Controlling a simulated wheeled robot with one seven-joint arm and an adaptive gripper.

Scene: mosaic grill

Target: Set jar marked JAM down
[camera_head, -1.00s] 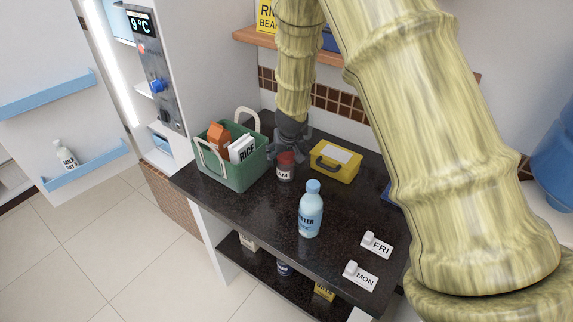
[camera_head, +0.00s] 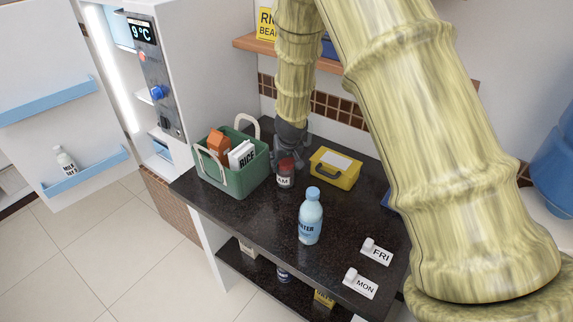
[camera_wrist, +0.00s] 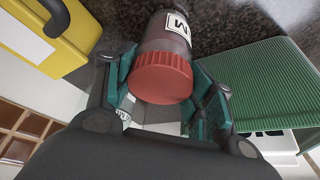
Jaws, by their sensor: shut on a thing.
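The jar marked JAM (camera_head: 284,181) has a red lid and a white label. It is upright at the counter, between the green basket and the yellow box; I cannot tell if its base touches the counter. My gripper (camera_head: 287,160) is above and around its lid. In the wrist view the jar's red lid (camera_wrist: 160,77) sits between the two teal finger pads of my gripper (camera_wrist: 168,90), which is shut on the jar. The dark counter (camera_head: 255,222) shows beyond the jar.
A green basket (camera_head: 241,187) with a RICE packet and an orange carton stands left of the jar. A yellow box (camera_head: 333,170) stands right. A water bottle (camera_head: 310,217) stands in front. FRI (camera_head: 377,254) and MON (camera_head: 361,286) markers lie at the front right.

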